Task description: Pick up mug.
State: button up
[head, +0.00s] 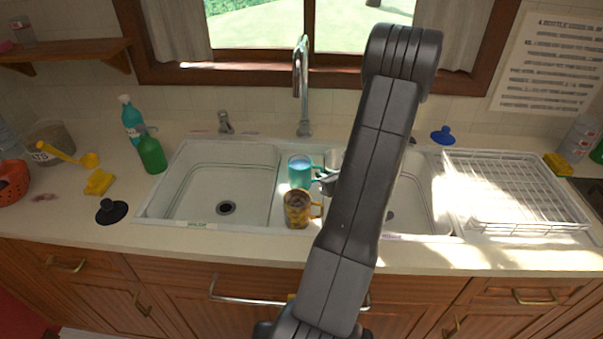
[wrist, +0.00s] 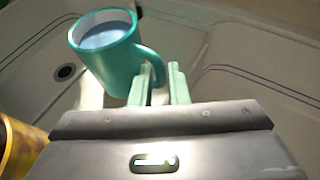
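A teal mug (head: 299,170) stands on the divider between the two sink basins, its handle toward the right. In the wrist view the teal mug (wrist: 105,50) is close ahead, upper left, with a pale bluish inside. My gripper (wrist: 162,84) has its two green fingers apart, with the mug's handle right at the fingertips, near the left finger. I cannot tell whether they touch. In the head view my gripper (head: 328,182) is mostly hidden behind my arm. A yellow-brown patterned mug (head: 297,211) stands in front of the teal one; its edge shows in the wrist view (wrist: 18,148).
The left basin (head: 222,190) is empty. The right basin (head: 408,205) is partly hidden by my arm. A tall faucet (head: 302,85) rises behind the mugs. A white dish rack (head: 510,190) is at the right. Green (head: 151,152) and teal (head: 131,118) bottles stand left.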

jog(key=shift+x, duration=1)
grip_shut()
jog(key=shift+r, duration=0.15)
